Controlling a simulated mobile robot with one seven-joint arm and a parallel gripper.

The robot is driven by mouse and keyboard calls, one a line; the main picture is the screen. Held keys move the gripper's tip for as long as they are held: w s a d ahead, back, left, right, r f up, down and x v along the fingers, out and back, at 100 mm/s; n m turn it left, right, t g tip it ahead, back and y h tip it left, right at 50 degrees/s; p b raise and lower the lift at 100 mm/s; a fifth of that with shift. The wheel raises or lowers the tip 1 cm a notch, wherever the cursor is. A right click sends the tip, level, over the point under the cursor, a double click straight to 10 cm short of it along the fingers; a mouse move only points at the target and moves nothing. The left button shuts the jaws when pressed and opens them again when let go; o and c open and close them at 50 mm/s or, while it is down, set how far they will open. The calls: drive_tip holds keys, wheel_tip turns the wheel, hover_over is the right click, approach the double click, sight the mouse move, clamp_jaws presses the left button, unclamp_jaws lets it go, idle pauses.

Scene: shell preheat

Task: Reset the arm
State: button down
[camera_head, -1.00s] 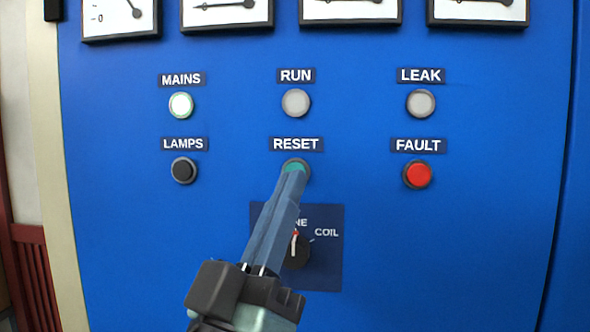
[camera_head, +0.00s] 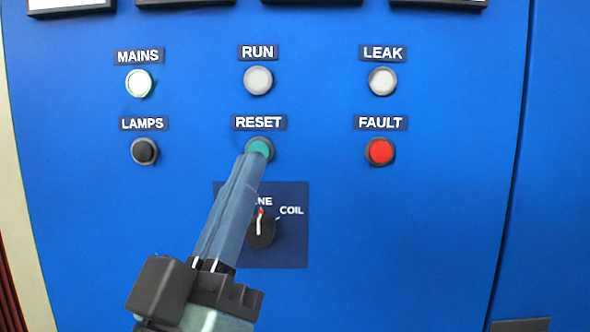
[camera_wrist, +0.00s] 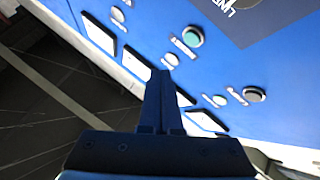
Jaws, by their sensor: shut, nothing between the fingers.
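My gripper (camera_head: 250,160) is shut and empty, its two blue-grey fingers together. In the head view its tips overlap the lower edge of the green RESET button (camera_head: 260,148); I cannot tell from this view whether they touch it. In the wrist view the RESET button (camera_wrist: 193,37) is fully visible, up and to the right of the fingertips (camera_wrist: 160,75), with a gap in the picture between them. The rotary selector knob (camera_head: 261,232) stands below RESET, beside the fingers, on a dark plate with its pointer upward.
On the blue panel (camera_head: 440,230), the MAINS lamp (camera_head: 138,83) glows whitish green. The RUN lamp (camera_head: 258,80) and LEAK lamp (camera_head: 382,81) are grey. The LAMPS button (camera_head: 144,151) is black and the FAULT lamp (camera_head: 380,151) is red. Gauges (camera_head: 437,3) line the top.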

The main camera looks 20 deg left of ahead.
drive_tip(key=s+d+r+m+b, duration=0.1)
drive_tip(key=d+r+b, duration=0.1)
drive_tip(key=d, duration=0.5)
drive_tip(key=s+d+r+m+y+b, duration=0.1)
drive_tip(key=s+d+m, duration=0.1)
drive_tip(key=d, duration=0.4)
drive_tip(key=shift+s+d+r+m+t+b, duration=0.2)
drive_tip(key=shift+d+r+m+t+b, duration=0.1)
drive_tip(key=shift+d+r+t+b, duration=0.1)
